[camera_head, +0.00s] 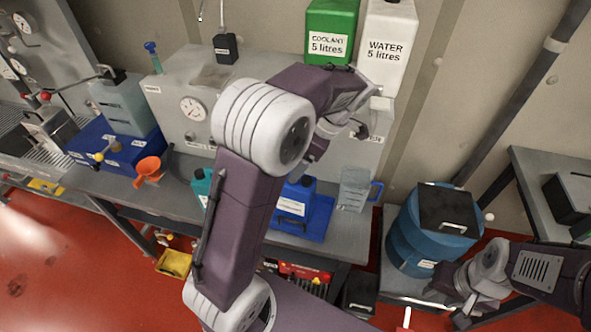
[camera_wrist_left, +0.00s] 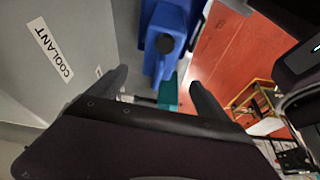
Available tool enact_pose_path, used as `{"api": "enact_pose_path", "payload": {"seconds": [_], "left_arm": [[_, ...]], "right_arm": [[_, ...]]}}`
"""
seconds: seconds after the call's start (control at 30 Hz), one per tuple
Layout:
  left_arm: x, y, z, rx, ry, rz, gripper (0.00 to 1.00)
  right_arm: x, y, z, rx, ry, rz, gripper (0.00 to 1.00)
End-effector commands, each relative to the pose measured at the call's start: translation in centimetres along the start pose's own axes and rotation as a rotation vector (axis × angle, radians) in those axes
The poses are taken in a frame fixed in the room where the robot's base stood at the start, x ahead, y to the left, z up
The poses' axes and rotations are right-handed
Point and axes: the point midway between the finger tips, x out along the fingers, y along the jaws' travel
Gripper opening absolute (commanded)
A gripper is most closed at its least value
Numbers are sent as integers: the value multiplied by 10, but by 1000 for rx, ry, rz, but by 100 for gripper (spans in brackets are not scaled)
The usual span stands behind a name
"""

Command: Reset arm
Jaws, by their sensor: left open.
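My left arm rises through the middle of the head view and bends over the grey cabinet. Its gripper is at the wrist end near the cabinet front, partly hidden. In the left wrist view my left gripper (camera_wrist_left: 158,80) has its two dark fingers spread, with nothing held between them. Beyond the fingers are a blue container (camera_wrist_left: 163,40) and a teal object (camera_wrist_left: 169,92). My right gripper (camera_head: 464,306) is low at the right in the head view, in front of the blue drum; its jaw opening is unclear.
The grey cabinet (camera_head: 165,95) stands on the bench. Green coolant (camera_head: 330,25) and white water (camera_head: 387,45) containers stand at the back. A blue drum (camera_head: 408,240) stands right. Red floor is open left.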

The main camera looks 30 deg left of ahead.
Motion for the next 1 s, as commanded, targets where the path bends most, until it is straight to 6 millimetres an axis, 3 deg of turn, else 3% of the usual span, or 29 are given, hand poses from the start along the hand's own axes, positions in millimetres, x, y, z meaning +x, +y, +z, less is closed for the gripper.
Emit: {"api": "enact_pose_path", "payload": {"seconds": [0.37,0.47,0.77,0.9,1.0], "left_arm": [[-6,-1,0,5,-1,0,89],[1,-6,5,114,-32,9,89],[52,-61,49,1027,-214,256,89],[71,-92,61,1415,-178,434,89],[80,-106,64,1595,-122,517,89]], "right_arm": [[0,0,0,0,0,0,36],[0,0,0,0,0,0,36],[0,0,0,0,0,0,36],[0,0,0,0,0,0,36],[0,0,0,0,0,0,36]]}}
